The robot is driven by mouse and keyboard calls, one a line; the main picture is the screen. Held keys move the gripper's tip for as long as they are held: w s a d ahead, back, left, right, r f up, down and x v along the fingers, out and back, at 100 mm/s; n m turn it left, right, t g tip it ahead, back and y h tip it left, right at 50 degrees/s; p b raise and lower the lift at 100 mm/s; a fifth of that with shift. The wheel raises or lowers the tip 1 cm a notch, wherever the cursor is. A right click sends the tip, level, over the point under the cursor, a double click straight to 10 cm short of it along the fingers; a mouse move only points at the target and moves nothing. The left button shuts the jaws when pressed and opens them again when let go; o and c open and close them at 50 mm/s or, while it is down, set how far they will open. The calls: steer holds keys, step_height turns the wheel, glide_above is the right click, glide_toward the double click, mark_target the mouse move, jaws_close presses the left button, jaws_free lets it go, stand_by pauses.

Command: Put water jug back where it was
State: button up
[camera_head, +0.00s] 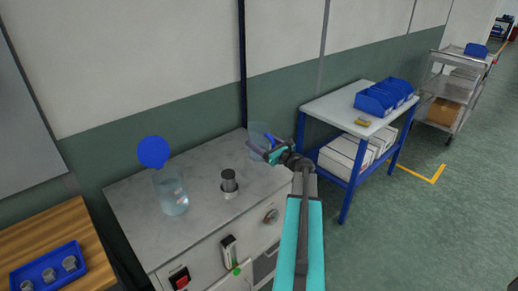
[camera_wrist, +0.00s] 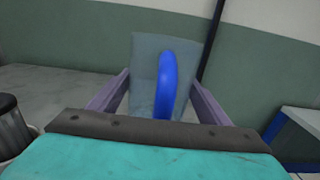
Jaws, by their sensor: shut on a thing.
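The water jug (camera_head: 257,138) is clear with a blue handle, at the back right of the marble-topped counter (camera_head: 205,227). In the wrist view the jug (camera_wrist: 145,62) stands between the fingers, with the blue handle (camera_wrist: 166,85) facing the camera.
A dark metal cylinder (camera_head: 229,181) stands between vessel and jug. A blue-legged table (camera_head: 330,106) stands right. A blue tray (camera_head: 78,282) holds several small metal parts.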

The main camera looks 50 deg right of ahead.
stand_by(0.3)
steer(key=shift+f+p, duration=0.65)
steer(key=shift+f, duration=1.05)
steer(key=shift+f, duration=0.2)
steer(key=o, duration=1.6)
steer(key=shift+c, duration=0.2)
steer(key=shift+r, duration=0.2)
steer(key=s+b, duration=0.1)
steer(key=s, duration=0.3)
steer(key=s+b, duration=0.1)
steer(key=s, duration=0.3)
steer(key=s+a+b, duration=0.1)
steer(key=s, duration=0.3)
steer(key=shift+s, duration=0.1)
